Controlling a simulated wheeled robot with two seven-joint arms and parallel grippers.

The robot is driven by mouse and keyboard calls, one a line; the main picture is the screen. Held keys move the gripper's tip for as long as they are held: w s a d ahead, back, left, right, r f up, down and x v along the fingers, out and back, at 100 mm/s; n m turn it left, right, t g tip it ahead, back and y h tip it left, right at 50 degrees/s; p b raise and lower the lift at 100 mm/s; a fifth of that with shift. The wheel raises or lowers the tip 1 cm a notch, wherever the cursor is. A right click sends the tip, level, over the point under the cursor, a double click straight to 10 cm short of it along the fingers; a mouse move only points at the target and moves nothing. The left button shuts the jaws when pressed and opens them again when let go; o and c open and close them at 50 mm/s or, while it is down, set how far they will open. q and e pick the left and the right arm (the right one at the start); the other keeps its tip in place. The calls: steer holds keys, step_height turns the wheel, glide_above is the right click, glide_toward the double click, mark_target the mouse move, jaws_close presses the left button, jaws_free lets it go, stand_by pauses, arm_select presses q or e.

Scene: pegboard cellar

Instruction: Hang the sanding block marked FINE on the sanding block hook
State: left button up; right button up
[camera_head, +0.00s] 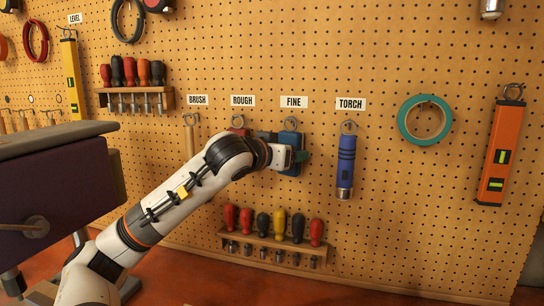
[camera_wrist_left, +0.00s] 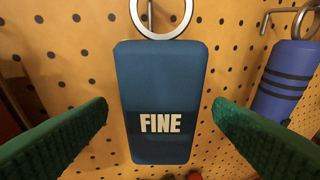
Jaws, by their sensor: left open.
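The blue sanding block marked FINE (camera_wrist_left: 161,95) fills the middle of the left wrist view, upright and flat against the pegboard, with a metal ring (camera_wrist_left: 160,34) at its top. In the head view the block (camera_head: 291,140) hangs below the FINE label (camera_head: 294,102), partly hidden by my gripper. The hook itself cannot be made out clearly; the ring's top is cut off in the wrist view. My left gripper (camera_wrist_left: 160,125) is open, its green fingers on either side of the block, with a gap on both sides. My right gripper is not in view.
A blue torch (camera_head: 346,163) hangs close to the right of the block. A red block (camera_head: 238,128) hangs under ROUGH, partly behind my arm. A rack of screwdrivers (camera_head: 272,243) is below. Green tape (camera_head: 403,126) hangs farther right.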

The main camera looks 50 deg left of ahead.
arm_select(q)
steer(key=b+v, duration=0.6)
steer(key=v, duration=0.5)
